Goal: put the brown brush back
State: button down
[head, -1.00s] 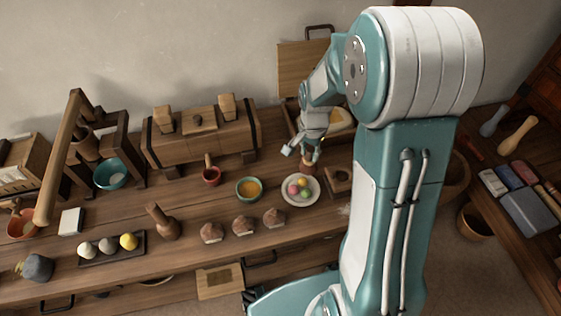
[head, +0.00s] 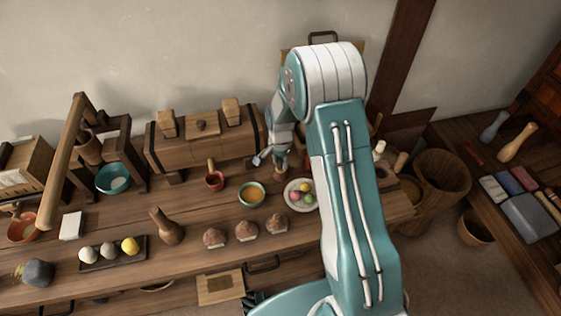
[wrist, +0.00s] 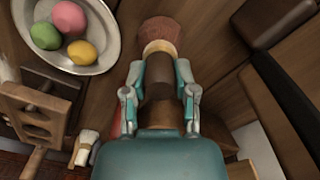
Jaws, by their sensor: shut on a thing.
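The brown brush (wrist: 160,38) is in my gripper (wrist: 158,92). Its reddish-brown bristles and cream band stick out beyond the fingers in the wrist view, and the fingers sit on both sides of its dark handle. In the head view, my gripper (head: 268,158) is above the back of the bench, to the right of the long wooden chest, with the brush head (head: 281,173) just under it. A slotted wooden rack (wrist: 38,112) stands at the left of the wrist view. A pale-bristled brush (wrist: 86,148) is beside it.
A plate of colored balls (head: 300,195) is close to the brush. The wooden chest (head: 205,140) borders the back. My arm hides part of the bench's right end.

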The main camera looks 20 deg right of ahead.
jog(key=shift+d+f, duration=0.1)
jog(key=shift+d, duration=0.25)
jog(key=shift+c, duration=2)
grip_release()
jog(key=shift+a, duration=0.15)
